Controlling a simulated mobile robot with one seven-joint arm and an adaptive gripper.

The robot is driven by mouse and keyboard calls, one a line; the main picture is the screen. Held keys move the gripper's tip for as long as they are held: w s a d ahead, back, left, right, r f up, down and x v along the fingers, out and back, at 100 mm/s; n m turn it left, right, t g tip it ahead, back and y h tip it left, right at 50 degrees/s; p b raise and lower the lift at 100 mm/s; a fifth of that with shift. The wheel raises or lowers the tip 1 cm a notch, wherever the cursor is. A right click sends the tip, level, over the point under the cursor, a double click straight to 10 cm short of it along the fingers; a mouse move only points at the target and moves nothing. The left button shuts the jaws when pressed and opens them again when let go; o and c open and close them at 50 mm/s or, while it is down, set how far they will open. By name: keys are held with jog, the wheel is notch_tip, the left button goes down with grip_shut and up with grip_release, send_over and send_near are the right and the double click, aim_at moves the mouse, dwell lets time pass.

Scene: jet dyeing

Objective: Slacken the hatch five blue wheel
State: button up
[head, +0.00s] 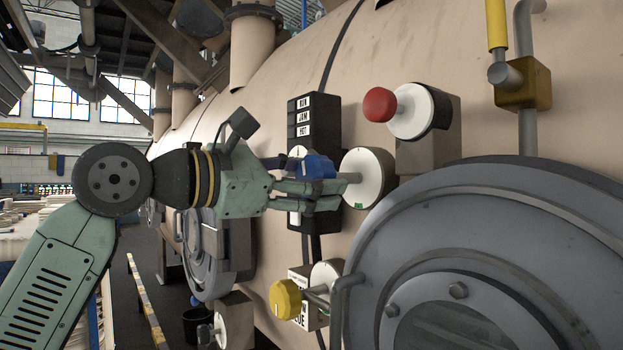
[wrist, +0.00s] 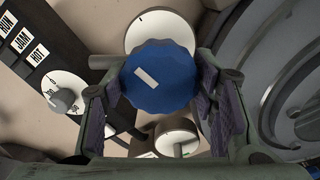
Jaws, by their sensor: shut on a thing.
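The blue wheel (head: 318,166) sits on a grey stem in front of a white round dial (head: 366,178) on the beige vessel, left of a large grey hatch (head: 480,265). My gripper (head: 312,186) reaches it from the left, and its fingers partly hide the wheel. The gripper's fingers (wrist: 156,100) are shut on the wheel, one on each side. Part of the white dial (wrist: 160,30) shows behind it.
A red knob (head: 380,104) on a white disc stands above right. A yellow knob (head: 286,299) is below. A black panel (head: 313,115) with RUN, JAM and HOT labels is behind the gripper; its dial (wrist: 62,92) is left in the wrist view. A pipe with yellow sleeve (head: 497,25) is upper right.

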jog(key=shift+m, duration=1.1)
jog(key=o, duration=1.2)
jog(key=shift+c, duration=0.2)
jog(key=v, duration=1.2)
